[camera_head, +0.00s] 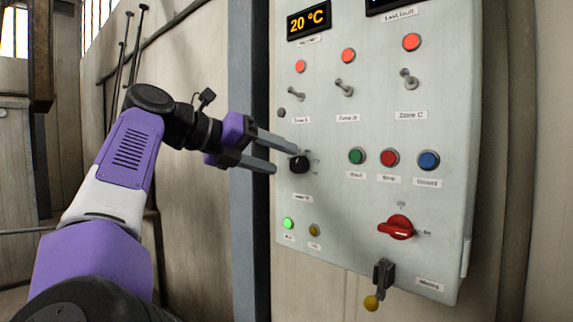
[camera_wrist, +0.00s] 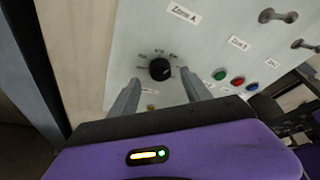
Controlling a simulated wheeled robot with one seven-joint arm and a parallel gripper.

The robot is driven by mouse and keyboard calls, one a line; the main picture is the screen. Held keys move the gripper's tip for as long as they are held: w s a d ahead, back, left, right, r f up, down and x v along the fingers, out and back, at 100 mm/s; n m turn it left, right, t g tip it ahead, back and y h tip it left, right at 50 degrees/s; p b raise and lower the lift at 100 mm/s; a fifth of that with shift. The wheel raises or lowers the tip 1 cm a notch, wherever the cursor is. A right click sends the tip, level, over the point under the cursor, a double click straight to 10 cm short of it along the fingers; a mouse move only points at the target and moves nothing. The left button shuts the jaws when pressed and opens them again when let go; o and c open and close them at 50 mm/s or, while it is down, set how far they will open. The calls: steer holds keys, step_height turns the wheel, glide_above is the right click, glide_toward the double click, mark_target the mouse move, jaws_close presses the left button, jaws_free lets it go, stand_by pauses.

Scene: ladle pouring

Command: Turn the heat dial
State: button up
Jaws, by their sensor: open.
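The heat dial is a black round knob (camera_head: 299,164) on the left side of the pale control panel (camera_head: 330,140). In the wrist view the dial (camera_wrist: 160,69) sits just beyond and between the two finger ends, with small marks around it and a light pointer line on its face. My gripper (camera_head: 286,160) is open, with its two grey fingers reaching toward the panel from the left. In the wrist view the gripper (camera_wrist: 160,88) looks empty. Whether the fingertips touch the dial or the panel cannot be told. A display above (camera_head: 309,20) reads 20 °C.
Toggle switches (camera_head: 344,88) and red lamps (camera_head: 348,55) lie above the dial. Green (camera_head: 357,156), red (camera_head: 389,158) and blue (camera_head: 428,160) buttons lie to its right. A red rotary switch (camera_head: 397,227) and a yellow-knobbed lever (camera_head: 372,301) are lower right. A grey post (camera_head: 247,200) stands left of the panel.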

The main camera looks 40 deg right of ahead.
steer(key=shift+v, duration=2)
